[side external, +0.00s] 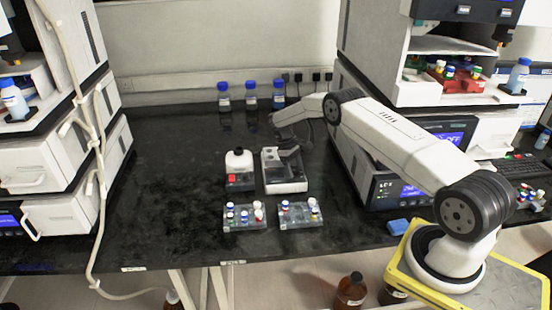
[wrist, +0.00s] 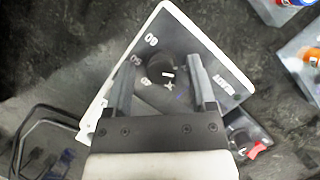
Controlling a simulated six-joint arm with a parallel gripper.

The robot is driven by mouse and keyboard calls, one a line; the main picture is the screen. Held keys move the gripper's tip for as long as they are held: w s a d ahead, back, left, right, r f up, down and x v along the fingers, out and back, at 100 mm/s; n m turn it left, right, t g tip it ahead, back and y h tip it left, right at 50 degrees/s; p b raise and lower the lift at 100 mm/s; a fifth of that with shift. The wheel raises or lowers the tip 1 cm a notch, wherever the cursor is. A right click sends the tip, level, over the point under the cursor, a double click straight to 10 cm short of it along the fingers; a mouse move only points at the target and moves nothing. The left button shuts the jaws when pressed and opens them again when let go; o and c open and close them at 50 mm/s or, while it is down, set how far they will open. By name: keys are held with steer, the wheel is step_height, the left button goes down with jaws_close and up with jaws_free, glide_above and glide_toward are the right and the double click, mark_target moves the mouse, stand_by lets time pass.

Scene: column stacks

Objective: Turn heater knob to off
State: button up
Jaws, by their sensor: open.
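The heater (side external: 283,172) is a small white box with a dark front, standing on the black bench in the side view. In the wrist view its tilted top panel (wrist: 150,40) shows a dark round knob (wrist: 160,68) with a white mark and white numbers around it. My gripper (wrist: 158,62) is open, with one finger on each side of the knob; I cannot tell whether either finger touches it. In the side view my gripper (side external: 290,151) is over the heater's far part, and the knob is hidden there.
A white device with a red switch (side external: 233,179) stands just left of the heater. Two clear vial racks (side external: 243,226) (side external: 299,222) sit in front. Blue-capped bottles (side external: 251,98) stand at the back. Instrument stacks flank the bench; its left middle is clear.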

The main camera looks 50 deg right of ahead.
steer(key=shift+r, duration=0.1)
steer(key=v, duration=0.7)
steer(key=shift+w+r, duration=0.2)
steer(key=shift+r, duration=0.1)
steer(key=shift+a, duration=0.1)
steer(key=s+a+r+t, duration=0.25)
steer(key=a+r, duration=0.25)
steer(key=a, duration=0.3)
steer(key=s+a+r+t, duration=0.2)
steer(key=s+a+r, duration=0.1)
steer(key=a+r, duration=0.4)
steer(key=s+a+t, duration=0.1)
steer(key=s+a, duration=0.3)
steer(key=s, duration=0.5)
steer(key=s+a+t, duration=0.1)
steer(key=s+a, duration=0.4)
steer(key=s, duration=0.4)
steer(key=shift+s+a+r, duration=0.15)
steer(key=shift+s+a, duration=0.15)
steer(key=shift+s, duration=0.05)
